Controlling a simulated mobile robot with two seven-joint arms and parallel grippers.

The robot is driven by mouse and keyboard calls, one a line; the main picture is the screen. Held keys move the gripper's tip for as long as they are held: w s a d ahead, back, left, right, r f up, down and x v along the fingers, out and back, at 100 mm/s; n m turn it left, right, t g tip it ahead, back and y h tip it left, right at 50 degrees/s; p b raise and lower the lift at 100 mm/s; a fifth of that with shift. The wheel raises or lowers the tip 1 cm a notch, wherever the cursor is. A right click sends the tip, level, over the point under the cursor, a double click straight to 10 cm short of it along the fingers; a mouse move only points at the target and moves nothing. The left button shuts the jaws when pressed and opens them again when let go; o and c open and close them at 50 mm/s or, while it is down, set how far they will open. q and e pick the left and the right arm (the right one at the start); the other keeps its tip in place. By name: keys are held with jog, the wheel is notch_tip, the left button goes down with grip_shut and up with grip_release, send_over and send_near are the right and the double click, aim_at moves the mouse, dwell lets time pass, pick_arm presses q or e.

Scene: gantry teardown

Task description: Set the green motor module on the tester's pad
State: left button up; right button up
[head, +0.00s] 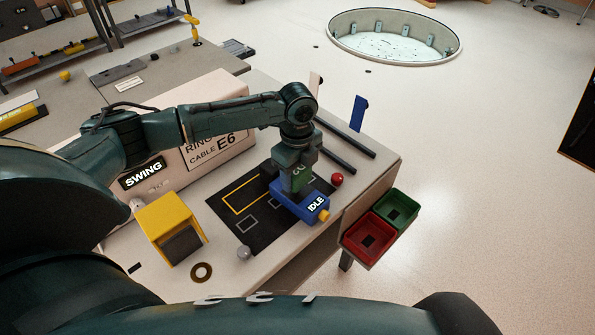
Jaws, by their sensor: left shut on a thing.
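My left gripper (292,166) points straight down over the blue tester (312,207), whose screen reads IDLE. It is shut on the green motor module (299,180), a dark green block with a light mark on its side, partly hidden by the fingers. The module is upright at the tester's back left part. The tester's pad is hidden under the module and gripper, so I cannot tell whether the module touches it. My right gripper is not in view.
A black mat (235,216) lies beneath the tester. A red ball (337,179), a grey ball (244,252) and a yellow box (170,228) stand nearby. Red (368,241) and green (396,208) bins hang off the table's right edge. A pink SWING housing (215,147) lies behind my forearm.

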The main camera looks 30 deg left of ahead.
pick_arm(q)
jog(key=shift+f, duration=0.8)
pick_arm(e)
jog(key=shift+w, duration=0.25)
pick_arm(q)
jog(key=shift+f+b, duration=0.4)
jog(key=shift+f, duration=0.2)
jog(key=o, duration=0.8)
jog(key=shift+o, duration=2.4)
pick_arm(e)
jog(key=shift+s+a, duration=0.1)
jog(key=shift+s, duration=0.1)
